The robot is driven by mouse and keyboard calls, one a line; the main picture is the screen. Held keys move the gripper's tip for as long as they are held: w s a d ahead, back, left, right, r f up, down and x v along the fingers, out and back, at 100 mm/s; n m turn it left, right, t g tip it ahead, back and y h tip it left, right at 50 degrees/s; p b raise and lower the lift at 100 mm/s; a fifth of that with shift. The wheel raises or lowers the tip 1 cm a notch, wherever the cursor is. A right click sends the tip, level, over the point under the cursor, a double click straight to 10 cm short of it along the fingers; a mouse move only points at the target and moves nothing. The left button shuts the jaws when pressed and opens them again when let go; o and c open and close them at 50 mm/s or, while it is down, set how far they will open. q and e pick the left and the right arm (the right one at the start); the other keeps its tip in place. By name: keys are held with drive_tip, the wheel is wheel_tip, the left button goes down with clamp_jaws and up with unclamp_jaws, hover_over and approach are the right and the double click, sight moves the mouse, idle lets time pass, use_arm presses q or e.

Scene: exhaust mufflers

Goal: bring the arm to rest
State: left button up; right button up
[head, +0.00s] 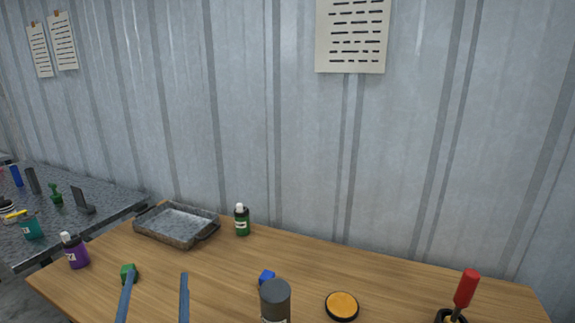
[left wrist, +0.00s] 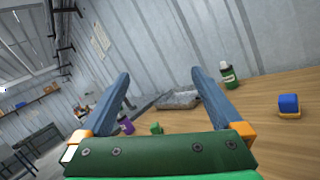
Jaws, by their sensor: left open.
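My left gripper (head: 157,275) is open, its two blue fingers coming up from the bottom edge of the head view. In the left wrist view its fingers (left wrist: 160,73) stand wide apart with nothing held between them. My right gripper is not in view.
On the table stand a grey metal tray (head: 208,239), a green bottle (head: 242,222), a purple bottle (head: 76,254), a blue cube (head: 266,277), a dark grey cylinder (head: 275,300), an orange-topped disc (head: 342,306) and a red-handled tool (head: 466,289). A stone-topped table (head: 105,200) with several items lies left.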

use_arm(q)
drive_tip(key=s+d+r+m+t+h, duration=0.1)
drive_tip(key=d+r+m+t+h, duration=0.1)
drive_tip(key=d+m+h, duration=0.55)
drive_tip(key=m+g+h, duration=0.6)
drive_tip(key=m+h, duration=0.2)
drive_tip(key=m, duration=1)
approach(265, 308)
drive_tip(key=x, duration=0.4)
drive_tip(key=shift+w+d, duration=0.15)
drive_tip(key=shift+w, duration=0.15)
drive_tip(key=s+f+m+g+y, duration=0.2)
drive_tip(key=s+f+m+g, duration=0.2)
drive_tip(key=f, duration=0.4)
drive_tip(key=s+f+m+g+y, duration=0.1)
drive_tip(key=s+f+m+g, duration=0.3)
drive_tip(key=f, duration=0.3)
drive_tip(key=s+a+f+m+g+y, duration=0.3)
drive_tip(key=s+a+f+g+y, duration=0.2)
drive_tip(key=s+a+f+y, duration=0.35)
drive_tip(key=s+a+f+g+h, duration=0.1)
drive_tip(key=s+f, duration=0.1)
drive_tip(key=f, duration=0.7)
drive_tip(key=s+a+f+h, duration=0.1)
drive_tip(key=f, duration=0.7)
drive_tip(key=s+a+f+g, duration=0.1)
drive_tip(key=s+f, duration=0.7)
drive_tip(key=s, duration=0.3)
drive_tip(key=shift+a+f, duration=0.35)
drive_tip(key=shift+a, duration=0.05)
